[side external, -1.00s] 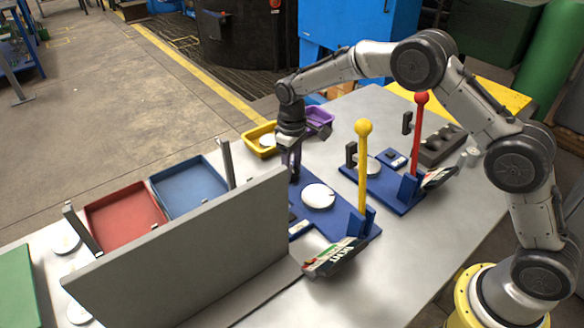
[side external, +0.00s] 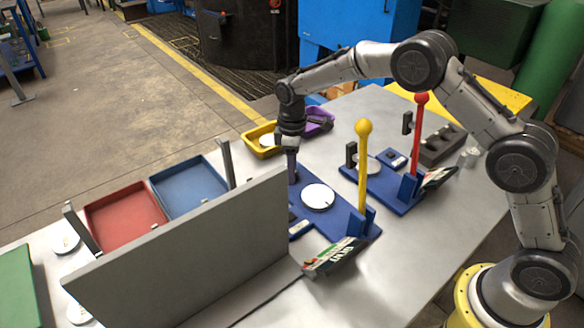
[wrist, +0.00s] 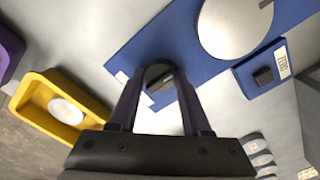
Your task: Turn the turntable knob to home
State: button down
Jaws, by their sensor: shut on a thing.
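A round dark knob (wrist: 160,76) stands near one end of a blue base plate (wrist: 195,50). My gripper (wrist: 157,82) is shut on it, with one finger on each side, in the wrist view. A pale pointer mark shows on the knob's top, but I cannot read its setting. A pale round turntable disc (side external: 318,197) lies on the same blue base, beside my gripper (side external: 293,176) in the side view. There the knob is hidden by the fingers. Small white labels lie on the plate near the knob; their text is too small to read.
A yellow lever (side external: 363,165) rises from the near end of this base. A second blue base with a red lever (side external: 421,140) stands to the right. A grey upright panel (side external: 190,262) stands at left. Yellow (side external: 258,147) and purple (side external: 320,118) bins sit behind my gripper.

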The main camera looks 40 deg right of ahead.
jog(key=shift+r, duration=0.1)
jog(key=shift+c, duration=1.8)
grip_release()
notch_tip(320, 180, up, 14)
